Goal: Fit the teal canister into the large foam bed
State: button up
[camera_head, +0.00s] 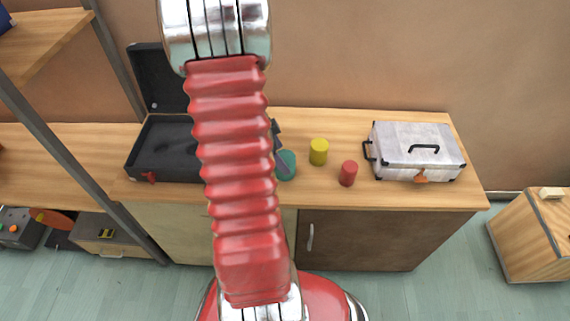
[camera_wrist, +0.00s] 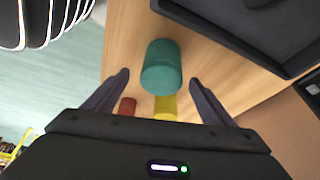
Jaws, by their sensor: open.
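The teal canister (camera_head: 287,167) stands on the wooden counter, to the right of the open black case, partly hidden by my arm and gripper. In the wrist view the teal canister (camera_wrist: 161,66) lies ahead of and between my fingertips. My gripper (camera_wrist: 159,78) is open, with one finger on each side of the canister and visible gaps; nothing is gripped. The open black case (camera_head: 128,172) holds dark foam (camera_head: 150,147) with a darker recess; my arm hides its right part. The case also shows in the wrist view (camera_wrist: 225,35).
A yellow canister (camera_head: 319,151) and a red canister (camera_head: 348,173) stand to the right of the teal one. A closed silver case (camera_head: 415,152) with black handles stands at the counter's right. The case lid (camera_head: 158,78) stands upright at the back. Counter in front of the canisters is bare.

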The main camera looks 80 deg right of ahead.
jog(key=shift+x, duration=2.35)
jog(key=shift+w+d, duration=0.1)
jog(key=shift+w, duration=0.05)
jog(key=c, duration=1.2)
